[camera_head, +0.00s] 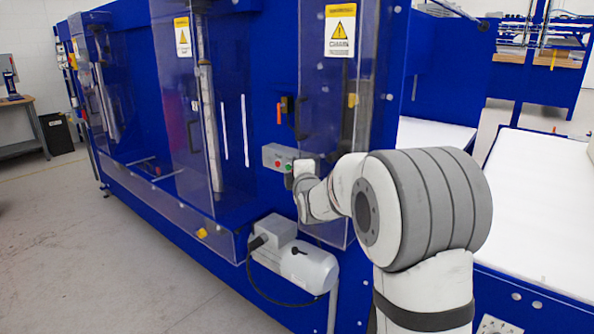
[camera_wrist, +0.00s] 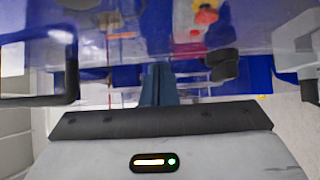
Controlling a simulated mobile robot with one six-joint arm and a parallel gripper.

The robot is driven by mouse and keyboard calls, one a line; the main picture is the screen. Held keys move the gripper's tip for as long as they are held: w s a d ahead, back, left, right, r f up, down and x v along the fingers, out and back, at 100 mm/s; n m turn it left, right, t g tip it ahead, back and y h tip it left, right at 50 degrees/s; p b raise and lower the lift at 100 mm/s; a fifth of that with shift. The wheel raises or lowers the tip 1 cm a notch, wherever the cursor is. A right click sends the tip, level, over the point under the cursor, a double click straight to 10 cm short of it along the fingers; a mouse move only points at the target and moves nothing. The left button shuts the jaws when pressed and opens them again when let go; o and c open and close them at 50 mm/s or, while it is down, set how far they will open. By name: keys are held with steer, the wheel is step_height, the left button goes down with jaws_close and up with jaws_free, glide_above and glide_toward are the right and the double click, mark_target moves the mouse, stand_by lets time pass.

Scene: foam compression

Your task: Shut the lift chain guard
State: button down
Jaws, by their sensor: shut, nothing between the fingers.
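A clear guard panel (camera_head: 325,105) with a yellow warning label (camera_head: 340,31), its lower word seeming to read CHAIN, stands on the right of the blue machine. A black handle (camera_head: 300,118) shows by its left edge. I cannot tell whether this panel is fully closed. My gripper (camera_head: 291,180) is low in front of it, near the control box, partly hidden by my wrist. In the wrist view my fingers (camera_wrist: 160,84) are together and empty, close to a clear panel edge. A dark handle-like bar (camera_wrist: 70,80) is at left there. I cannot tell whether the fingers touch anything.
A second clear panel (camera_head: 180,110) with a warning label stands farther left. A grey control box (camera_head: 278,157) with red and green buttons is beside my gripper. A grey motor (camera_head: 295,262) juts out below. The floor at left (camera_head: 60,250) is clear.

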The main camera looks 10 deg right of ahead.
steer(key=s+a+b, duration=0.3)
steer(key=s, duration=1)
steer(key=s+d+f+m+g+p, duration=0.2)
steer(key=s+m+g, duration=0.3)
steer(key=s, duration=0.5)
steer(key=s+d+f+m+g+p, duration=0.2)
steer(key=s+m, duration=0.5)
steer(key=s, duration=0.4)
steer(key=s+d+f+m+g+h+p, duration=0.1)
steer(key=s+f+m+g+p, duration=0.3)
steer(key=s+g, duration=0.4)
steer(key=s+d+f+m, duration=0.1)
steer(key=s+m, duration=0.1)
steer(key=shift+s+d+m, duration=0.25)
steer(key=shift+d+m, duration=0.05)
steer(key=shift+d, duration=0.05)
steer(key=c, duration=2.2)
jaws_free()
